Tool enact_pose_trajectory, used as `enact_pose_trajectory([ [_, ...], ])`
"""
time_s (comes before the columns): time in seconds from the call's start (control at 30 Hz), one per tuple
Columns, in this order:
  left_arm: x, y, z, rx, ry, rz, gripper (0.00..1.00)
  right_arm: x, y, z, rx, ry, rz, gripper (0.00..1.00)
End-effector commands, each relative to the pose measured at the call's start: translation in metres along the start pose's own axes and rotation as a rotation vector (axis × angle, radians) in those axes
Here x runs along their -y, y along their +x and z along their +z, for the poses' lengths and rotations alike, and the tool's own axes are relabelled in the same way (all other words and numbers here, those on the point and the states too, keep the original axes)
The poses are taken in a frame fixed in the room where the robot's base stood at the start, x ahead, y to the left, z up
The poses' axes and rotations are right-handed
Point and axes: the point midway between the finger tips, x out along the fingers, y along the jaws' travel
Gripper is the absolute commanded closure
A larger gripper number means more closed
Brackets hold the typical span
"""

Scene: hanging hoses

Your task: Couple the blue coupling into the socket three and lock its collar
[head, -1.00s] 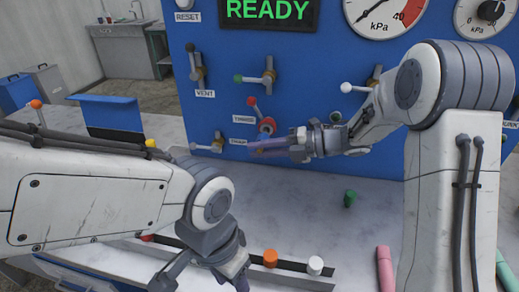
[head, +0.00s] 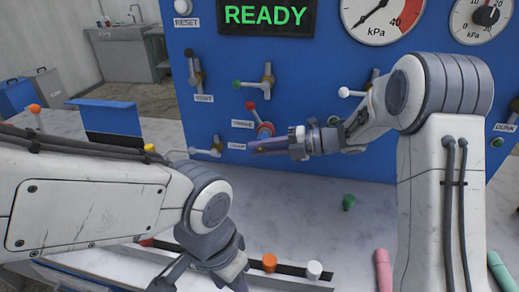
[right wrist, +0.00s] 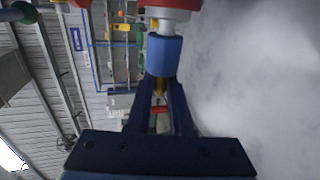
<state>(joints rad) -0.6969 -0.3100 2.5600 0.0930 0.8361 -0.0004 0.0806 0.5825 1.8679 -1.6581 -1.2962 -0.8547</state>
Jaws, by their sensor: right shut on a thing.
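Socket numbers are not readable.
Lever valves (head: 267,84) stick out from the panel above and around the right gripper. A green piece (head: 348,203) is on the bench. An orange cap (head: 269,263) and a white cap (head: 314,269) stand on a rail in front. The middle bench is mostly clear.

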Motion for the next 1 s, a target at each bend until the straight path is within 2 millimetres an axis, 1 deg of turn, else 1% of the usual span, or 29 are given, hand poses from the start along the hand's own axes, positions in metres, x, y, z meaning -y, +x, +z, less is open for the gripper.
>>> enact_pose_trajectory([
  [0.57, 0.0, -0.003, 0.0, 0.0, 0.0, 0.0, 0.47, 0.0, 0.0, 0.014, 0.002, 0.0, 0.0, 1.0],
  [0.6, 0.0, -0.003, 0.0, 0.0, 0.0, 0.0, 0.47, 0.0, 0.0, 0.014, 0.002, 0.0, 0.0, 0.73],
  [0.67, 0.0, -0.003, 0.0, 0.0, 0.0, 0.0, 0.47, 0.0, 0.0, 0.014, 0.002, 0.0, 0.0, 0.5],
  [0.7, 0.0, -0.003, 0.0, 0.0, 0.0, 0.0, 0.47, 0.0, 0.0, 0.014, 0.002, 0.0, 0.0, 0.46],
  [1.0, 0.0, -0.002, 0.0, 0.0, 0.0, 0.0, 0.47, 0.001, 0.0, 0.013, 0.0, 0.001, 0.0, 0.46],
])
